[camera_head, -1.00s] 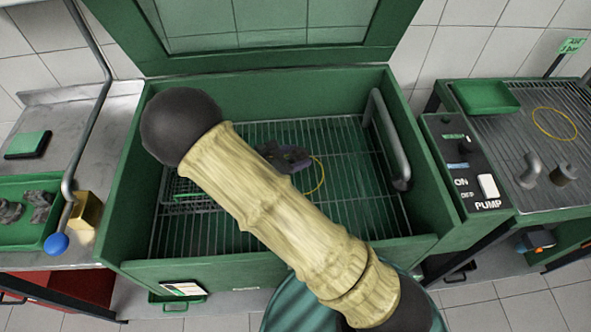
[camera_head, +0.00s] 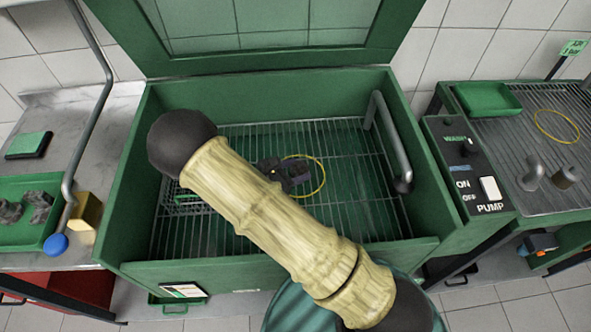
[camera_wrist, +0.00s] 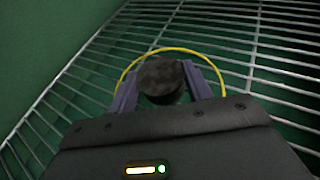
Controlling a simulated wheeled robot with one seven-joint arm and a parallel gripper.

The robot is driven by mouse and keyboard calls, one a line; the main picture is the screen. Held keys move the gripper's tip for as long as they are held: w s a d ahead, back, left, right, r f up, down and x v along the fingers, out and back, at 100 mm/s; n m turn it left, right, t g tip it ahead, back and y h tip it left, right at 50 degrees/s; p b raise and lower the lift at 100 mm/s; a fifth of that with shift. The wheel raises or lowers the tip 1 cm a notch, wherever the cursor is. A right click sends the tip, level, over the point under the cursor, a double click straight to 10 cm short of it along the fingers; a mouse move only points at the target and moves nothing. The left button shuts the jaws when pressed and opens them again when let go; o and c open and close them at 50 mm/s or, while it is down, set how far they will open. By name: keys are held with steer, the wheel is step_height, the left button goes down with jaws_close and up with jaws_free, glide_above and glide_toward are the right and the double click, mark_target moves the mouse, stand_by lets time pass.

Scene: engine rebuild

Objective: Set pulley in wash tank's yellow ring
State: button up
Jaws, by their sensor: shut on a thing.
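The pulley (camera_wrist: 162,76), a dark, worn round piece, sits between the two purple-grey fingers of my gripper (camera_head: 293,172) in the wrist view. The gripper is shut on it. The yellow ring (camera_head: 322,182) lies on the wire rack inside the green wash tank (camera_head: 245,270). In the wrist view the ring (camera_wrist: 178,49) curves behind and around the pulley, its near part hidden by my gripper. I cannot tell whether the pulley touches the rack. In the head view my arm covers part of the tank.
A grey pipe (camera_head: 387,135) stands at the tank's right inside. A second yellow ring (camera_head: 556,126) lies on the right-hand rack, near grey metal parts and a green tray (camera_head: 487,98). The pump switch box (camera_head: 465,165) stands between. A parts tray (camera_head: 30,205) is at left.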

steer(key=shift+f, duration=0.2)
steer(key=o, duration=1.2)
steer(key=shift+r, duration=0.1)
steer(key=shift+r, duration=0.2)
steer(key=v, duration=1.2)
steer(key=shift+f, duration=0.1)
